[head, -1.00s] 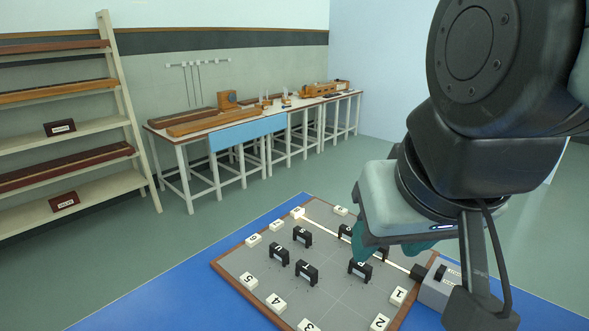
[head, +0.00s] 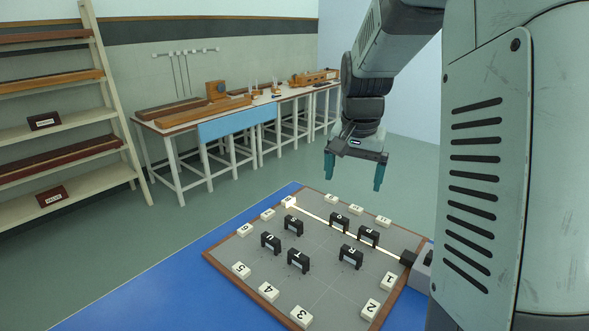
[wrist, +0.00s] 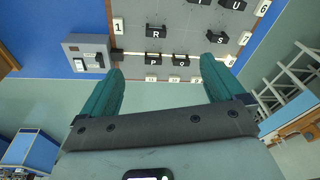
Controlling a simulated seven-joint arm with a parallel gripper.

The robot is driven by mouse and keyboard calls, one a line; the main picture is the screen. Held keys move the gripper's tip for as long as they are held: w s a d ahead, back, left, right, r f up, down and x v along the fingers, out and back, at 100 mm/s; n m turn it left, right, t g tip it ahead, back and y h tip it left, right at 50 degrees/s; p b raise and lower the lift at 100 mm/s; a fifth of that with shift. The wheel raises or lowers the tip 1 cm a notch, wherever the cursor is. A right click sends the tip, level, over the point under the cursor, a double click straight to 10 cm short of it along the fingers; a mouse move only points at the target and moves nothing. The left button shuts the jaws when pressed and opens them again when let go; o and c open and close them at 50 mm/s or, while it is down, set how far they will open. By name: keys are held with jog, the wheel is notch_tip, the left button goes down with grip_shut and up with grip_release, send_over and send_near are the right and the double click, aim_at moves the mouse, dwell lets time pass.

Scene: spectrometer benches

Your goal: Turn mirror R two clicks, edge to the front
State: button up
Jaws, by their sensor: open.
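Mirror R (head: 351,257) is a small black block with a white letter label, standing upright on the right part of the grey board (head: 325,285). It also shows in the wrist view (wrist: 157,33). My gripper (head: 354,176) is open and empty, raised above and beyond the board's far side, clear of mirror R. In the wrist view its teal fingers (wrist: 162,68) are wide apart, with mirror P (wrist: 154,60) and mirror O (wrist: 181,60) in the picture between or just past the tips. Mirror R lies farther up that picture, and nothing hides it.
Mirrors S (head: 292,225), U (head: 270,243) and T (head: 298,261) stand to the left of R. White numbered tiles (head: 388,281) line the board's edges. A grey lamp box (head: 420,272) at the right sends a bright beam across the board. Benches (head: 222,117) stand behind.

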jog(key=w+d+f+m+g, duration=0.1)
jog(key=w+d+f+m, duration=0.15)
jog(key=w+f, duration=0.45)
jog(key=g, duration=0.1)
send_over(352, 250)
notch_tip(352, 250, down, 11)
jog(key=shift+m+y, duration=0.3)
jog(key=shift+m, duration=0.15)
notch_tip(352, 250, down, 11)
jog(key=shift+s+f, duration=0.1)
jog(key=c, duration=1)
jog(key=shift+c, duration=0.2)
